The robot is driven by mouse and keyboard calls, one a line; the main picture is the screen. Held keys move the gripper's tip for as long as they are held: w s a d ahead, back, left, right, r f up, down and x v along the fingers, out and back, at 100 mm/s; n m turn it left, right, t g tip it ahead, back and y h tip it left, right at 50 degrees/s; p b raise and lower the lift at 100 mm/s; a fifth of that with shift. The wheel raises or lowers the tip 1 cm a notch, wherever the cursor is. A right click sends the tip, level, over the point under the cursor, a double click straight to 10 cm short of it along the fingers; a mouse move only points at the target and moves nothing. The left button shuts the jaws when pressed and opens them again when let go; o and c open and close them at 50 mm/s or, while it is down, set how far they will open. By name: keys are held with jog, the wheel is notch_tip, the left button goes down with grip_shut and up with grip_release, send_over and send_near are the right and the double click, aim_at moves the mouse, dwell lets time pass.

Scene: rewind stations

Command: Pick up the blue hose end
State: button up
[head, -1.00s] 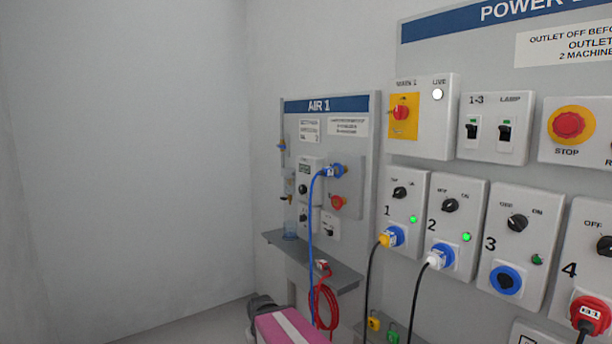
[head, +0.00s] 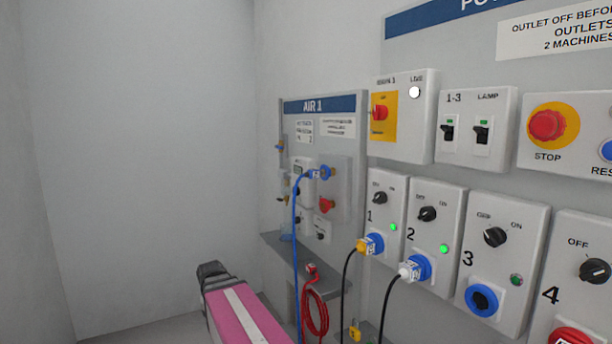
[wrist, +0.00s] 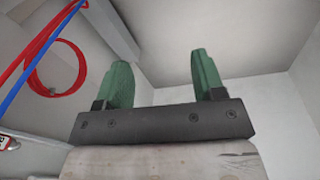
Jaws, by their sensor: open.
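The blue hose end (head: 316,174) sits at the blue fitting on the AIR 1 panel (head: 342,150), left of centre in the head view. The blue hose (head: 295,235) hangs down from it past the shelf. In the wrist view, a length of blue hose (wrist: 40,60) crosses the upper left corner, and its end is not visible. My gripper (wrist: 162,72) shows two green fingers spread apart with nothing between them. It is apart from the hose. The head view does not clearly show the fingers.
A red hose coil (head: 315,310) hangs below the grey shelf (head: 275,243), and shows in the wrist view (wrist: 76,75). A red knob (head: 327,204) is just below the blue hose end. Power outlets with plugged cables (head: 370,244) fill the right. Bare wall lies left.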

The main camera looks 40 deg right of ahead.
jog(key=w+d+r+m+h, duration=0.1)
jog(key=w+d+r+m, duration=0.1)
jog(key=w+d+r, duration=0.3)
jog(key=d+r+m, duration=0.2)
jog(key=d+r, duration=0.1)
jog(key=r, duration=0.5)
jog(key=m+g+h, duration=0.1)
jog(key=m+h, duration=0.3)
jog(key=m, duration=0.8)
send_near(314, 170)
jog(key=x, duration=1)
jog(key=shift+w+d, duration=0.4)
jog(key=shift+d, duration=0.05)
jog(key=shift+c, duration=0.3)
jog(key=c, duration=1)
